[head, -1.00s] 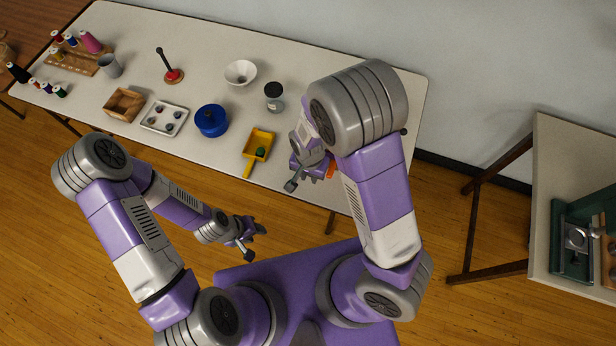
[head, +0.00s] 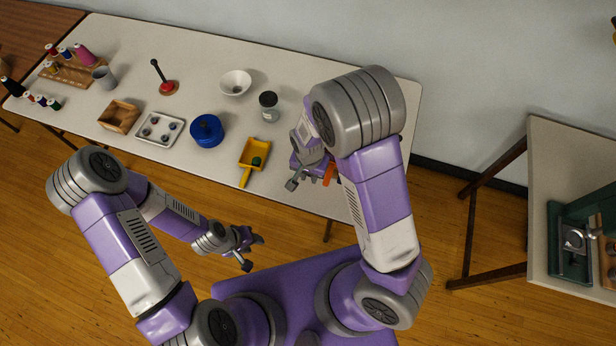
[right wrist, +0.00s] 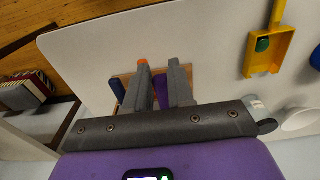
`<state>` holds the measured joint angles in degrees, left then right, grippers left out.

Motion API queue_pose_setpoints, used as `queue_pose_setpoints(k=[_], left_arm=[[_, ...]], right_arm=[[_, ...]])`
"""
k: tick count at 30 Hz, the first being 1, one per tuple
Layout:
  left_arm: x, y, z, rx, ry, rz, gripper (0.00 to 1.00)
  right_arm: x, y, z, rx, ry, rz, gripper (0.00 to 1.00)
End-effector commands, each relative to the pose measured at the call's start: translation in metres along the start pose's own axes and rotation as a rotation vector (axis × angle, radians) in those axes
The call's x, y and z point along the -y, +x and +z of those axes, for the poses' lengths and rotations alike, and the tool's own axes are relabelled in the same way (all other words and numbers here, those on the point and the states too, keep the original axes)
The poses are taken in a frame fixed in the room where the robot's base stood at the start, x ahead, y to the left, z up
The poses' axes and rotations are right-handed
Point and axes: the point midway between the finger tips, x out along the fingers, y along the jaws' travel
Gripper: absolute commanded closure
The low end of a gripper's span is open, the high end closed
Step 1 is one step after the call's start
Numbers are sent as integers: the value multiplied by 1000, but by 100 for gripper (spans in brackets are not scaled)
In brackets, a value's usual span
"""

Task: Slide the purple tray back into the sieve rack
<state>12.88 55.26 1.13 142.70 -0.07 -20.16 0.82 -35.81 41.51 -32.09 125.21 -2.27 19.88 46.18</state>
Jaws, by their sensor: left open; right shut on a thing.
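My right gripper (head: 308,181) is low over the right end of the pale table, largely covered by its own arm in the head view. In the right wrist view its two fingers (right wrist: 160,78) are shut on a purple piece, which I take to be the purple tray (right wrist: 161,91). Only a small part of it shows. A wooden edge, likely the sieve rack (right wrist: 126,76), lies just beyond the fingers, with a blue piece (right wrist: 118,89) to their left. How far the tray sits in the rack is hidden. My left gripper (head: 252,253) is open and empty, off the table's front edge.
A yellow scoop (head: 254,153) with a green ball lies left of the right gripper. Another table (head: 560,150) is at far right.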

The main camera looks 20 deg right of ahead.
Motion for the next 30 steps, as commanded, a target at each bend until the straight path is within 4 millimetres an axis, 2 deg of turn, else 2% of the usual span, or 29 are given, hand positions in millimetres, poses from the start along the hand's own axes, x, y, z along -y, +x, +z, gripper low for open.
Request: queue_pose_setpoints(k=[18, 30], left_arm=[[1, 2, 0, 0, 0, 0, 57], [1, 2, 0, 0, 0, 0, 57]], right_arm=[[-1, 2, -28, 0, 4, 1, 100], [-2, 2, -30, -4, 7, -2, 100]])
